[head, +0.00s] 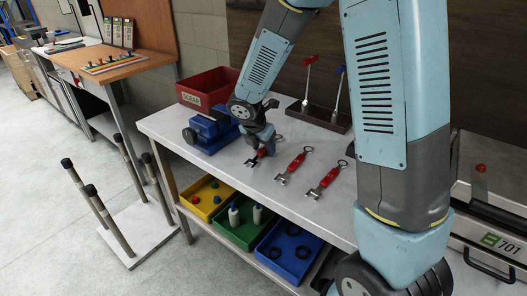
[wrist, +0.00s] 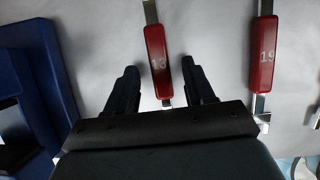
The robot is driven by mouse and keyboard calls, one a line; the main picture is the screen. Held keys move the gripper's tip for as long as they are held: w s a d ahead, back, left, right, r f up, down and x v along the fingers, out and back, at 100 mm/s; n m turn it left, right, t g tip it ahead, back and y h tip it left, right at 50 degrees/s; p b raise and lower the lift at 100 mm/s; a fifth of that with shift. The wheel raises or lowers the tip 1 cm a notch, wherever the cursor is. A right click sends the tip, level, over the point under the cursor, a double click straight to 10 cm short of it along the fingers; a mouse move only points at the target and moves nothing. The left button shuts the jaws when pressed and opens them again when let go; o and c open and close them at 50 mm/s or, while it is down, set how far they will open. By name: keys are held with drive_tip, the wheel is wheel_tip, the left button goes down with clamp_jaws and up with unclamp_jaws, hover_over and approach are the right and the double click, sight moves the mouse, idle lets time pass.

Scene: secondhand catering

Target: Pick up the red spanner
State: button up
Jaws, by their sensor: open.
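Several red-handled spanners lie on the light bench top. In the head view the nearest spanner (head: 251,162) to my gripper (head: 259,150) is partly hidden by it; a second spanner (head: 293,166) and a third spanner (head: 326,178) lie to its right. In the wrist view, my gripper (wrist: 160,66) is open, with a finger on each side of the red handle marked 13 (wrist: 157,68) and a gap on both sides. I cannot tell how far the fingers are above the bench. The red handle marked 19 (wrist: 266,60) lies right of the fingers.
A blue vise (head: 212,130) stands left of my gripper, with a red scrap bin (head: 207,86) behind. A dark rack (head: 320,117) holds upright red- and blue-handled tools. Yellow (head: 205,212), green (head: 262,231) and blue (head: 288,273) trays sit below. Clear bench lies in front of the spanners.

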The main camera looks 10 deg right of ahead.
sight(264, 151)
clamp_jaws()
idle(0.5)
drive_tip(key=shift+r, duration=0.2)
drive_tip(key=r, duration=0.3)
drive_tip(key=shift+s+r, duration=0.2)
drive_tip(key=shift+r, duration=0.05)
drive_tip(key=s+d+r, duration=0.3)
drive_tip(key=s+r, duration=0.6)
drive_tip(key=s, duration=0.4)
drive_tip(key=shift+d, duration=0.2)
